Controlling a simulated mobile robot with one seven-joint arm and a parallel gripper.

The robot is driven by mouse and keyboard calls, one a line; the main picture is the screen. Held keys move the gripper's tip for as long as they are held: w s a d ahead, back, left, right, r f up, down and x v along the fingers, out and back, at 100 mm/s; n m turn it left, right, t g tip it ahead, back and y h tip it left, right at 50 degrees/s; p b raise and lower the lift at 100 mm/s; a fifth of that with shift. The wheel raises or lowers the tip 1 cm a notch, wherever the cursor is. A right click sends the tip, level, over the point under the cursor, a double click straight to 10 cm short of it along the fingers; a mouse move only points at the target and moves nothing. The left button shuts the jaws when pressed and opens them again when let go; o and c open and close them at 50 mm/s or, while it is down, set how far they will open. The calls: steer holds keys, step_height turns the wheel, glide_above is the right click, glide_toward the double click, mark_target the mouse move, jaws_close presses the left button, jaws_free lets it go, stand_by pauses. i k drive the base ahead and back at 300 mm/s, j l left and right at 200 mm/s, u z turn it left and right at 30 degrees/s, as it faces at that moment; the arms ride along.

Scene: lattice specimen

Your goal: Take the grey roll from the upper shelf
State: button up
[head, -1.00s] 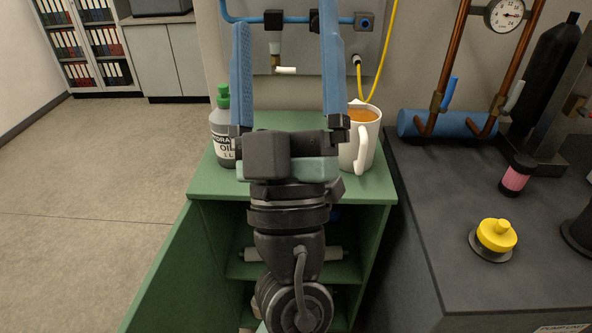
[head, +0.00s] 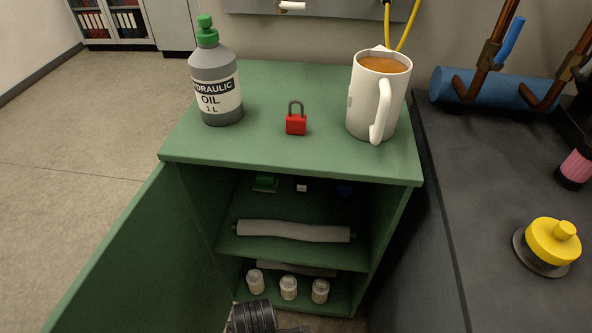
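A grey roll (head: 293,231) lies lengthwise across the upper shelf (head: 300,252) of the open green cabinet, near the shelf's front edge. A second pale roll-like thing (head: 310,269) lies on the lower level, partly hidden under the shelf. My gripper is out of the head view. Only a dark part of my arm shows at the bottom edge, in front of the cabinet's lower part.
The cabinet door (head: 120,262) stands open on the left. On the cabinet top (head: 270,85) are an oil bottle (head: 217,88), a red padlock (head: 296,124) and a filled mug (head: 376,100). Several small jars (head: 289,288) stand below. A dark bench (head: 445,190) borders the right.

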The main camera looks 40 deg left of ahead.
mark_target(250, 227)
steer(key=i+j, duration=0.95)
steer(key=i, duration=0.05)
